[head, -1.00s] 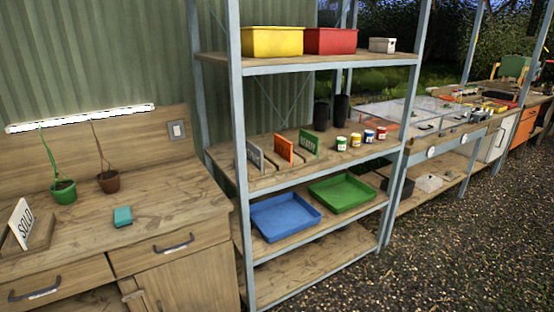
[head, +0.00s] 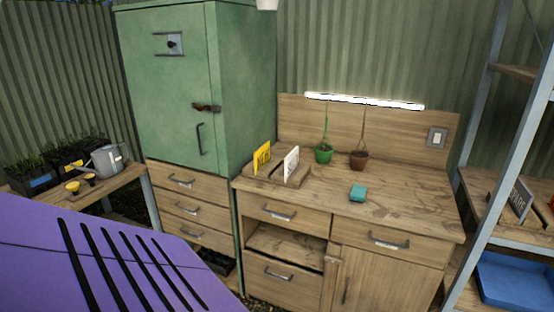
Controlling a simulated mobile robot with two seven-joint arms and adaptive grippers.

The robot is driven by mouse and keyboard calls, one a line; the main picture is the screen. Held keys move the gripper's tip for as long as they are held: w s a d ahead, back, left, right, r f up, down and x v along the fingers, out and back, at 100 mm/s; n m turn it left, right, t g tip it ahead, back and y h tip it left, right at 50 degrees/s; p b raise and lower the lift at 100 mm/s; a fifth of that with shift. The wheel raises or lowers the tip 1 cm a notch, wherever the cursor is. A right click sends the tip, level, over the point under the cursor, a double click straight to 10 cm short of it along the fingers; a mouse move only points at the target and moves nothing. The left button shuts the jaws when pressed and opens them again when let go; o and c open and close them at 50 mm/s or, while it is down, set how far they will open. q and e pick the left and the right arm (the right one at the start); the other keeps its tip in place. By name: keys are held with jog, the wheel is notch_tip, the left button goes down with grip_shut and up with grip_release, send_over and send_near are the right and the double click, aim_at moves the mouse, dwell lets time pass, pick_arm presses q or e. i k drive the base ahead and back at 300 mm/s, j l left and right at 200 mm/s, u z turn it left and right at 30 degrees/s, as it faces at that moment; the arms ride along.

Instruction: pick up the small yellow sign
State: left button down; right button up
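The small yellow sign (head: 262,158) stands upright in a wooden holder (head: 268,184) at the back left of the workbench top, beside the green cabinet. It has dark lettering that is too small to read surely. A white sign (head: 291,164) stands in the same holder just to its right. Neither of my grippers is in view.
The green cabinet (head: 170,90) rises at left. A metal shelf (head: 475,130) stands at right. The bench's front right is clear.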

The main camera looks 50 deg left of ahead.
aim_at(261, 155)
jog(key=u, duration=1.85)
